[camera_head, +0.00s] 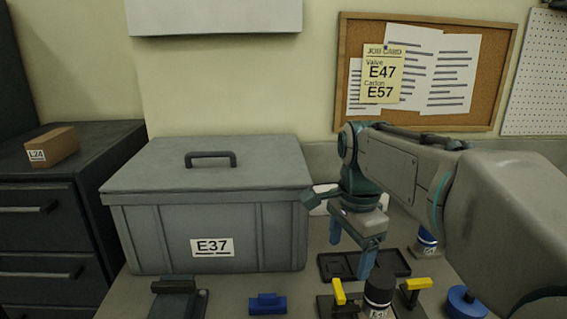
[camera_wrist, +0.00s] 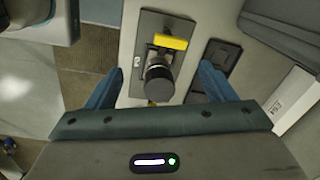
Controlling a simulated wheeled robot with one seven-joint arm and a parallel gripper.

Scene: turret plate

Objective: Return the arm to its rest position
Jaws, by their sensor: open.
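My gripper (camera_head: 350,250) hangs from my arm over the bench, to the right of the grey lidded box. Its two blue fingers point down and stand apart with nothing between them. In the wrist view my gripper (camera_wrist: 160,88) is open. A dark cylinder (camera_wrist: 158,78) with a yellow-handled part (camera_wrist: 171,41) on a grey plate (camera_wrist: 150,22) shows beyond the fingertips. In the head view the dark cylinder (camera_head: 379,290) stands at the front of the bench, between two yellow-handled parts (camera_head: 339,292), (camera_head: 416,284).
The grey box (camera_head: 210,225) labelled E37 is closed and fills the bench's left. A black tray (camera_head: 395,264) lies behind the cylinder. A blue block (camera_head: 267,304), a blue round part (camera_head: 466,300) and a blue-white container (camera_head: 426,241) stand nearby. A job card (camera_head: 382,76) hangs on the corkboard.

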